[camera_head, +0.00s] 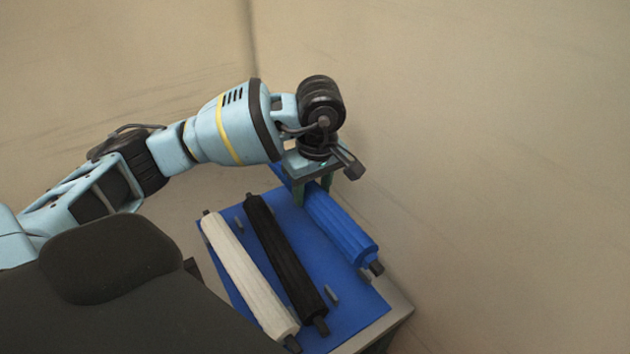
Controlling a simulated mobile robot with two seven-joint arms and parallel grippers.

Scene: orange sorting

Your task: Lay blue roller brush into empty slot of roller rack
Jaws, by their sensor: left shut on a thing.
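The blue roller brush (341,229) is at the right side of the blue roller rack (351,312), roughly parallel to the other rollers. My left gripper (312,184) is shut on the blue roller brush near its far end, coming from above. I cannot tell whether the brush touches the rack or is held just above it. A black roller brush (283,259) lies in the middle of the rack and a white roller brush (246,277) lies at its left. My right gripper is not in view.
Small grey pegs (331,293) stand on the rack between the rollers. The rack sits on a grey stand (398,319). A dark part of my own body covers the lower left. The floor to the right is clear.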

